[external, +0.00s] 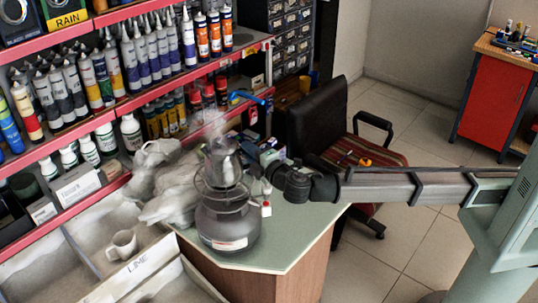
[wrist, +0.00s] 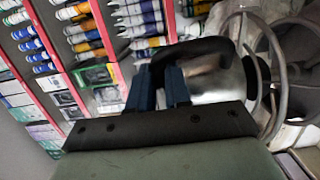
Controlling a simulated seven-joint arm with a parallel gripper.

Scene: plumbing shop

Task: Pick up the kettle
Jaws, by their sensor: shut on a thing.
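The kettle (external: 223,163) is a small shiny metal pot at the top of a grey gas bottle (external: 228,228) with a wire ring stand. I cannot tell whether it touches the stand. In the wrist view the kettle's metal body (wrist: 215,82) lies to the right of the fingers, with its black handle (wrist: 205,47) curving over to them. My gripper (external: 262,158) reaches in from the right. In the wrist view my gripper's two blue fingers (wrist: 159,82) are shut on the handle. The fingertips and the gripped part are partly hidden.
The gas bottle stands on a green-topped counter (external: 285,245). A crumpled grey bag (external: 165,185) lies close on the left. Red-edged shelves with bottles and tubes (external: 80,85) rise behind. A mug (external: 122,245) sits in a bin at left. A black chair (external: 318,118) stands behind my arm.

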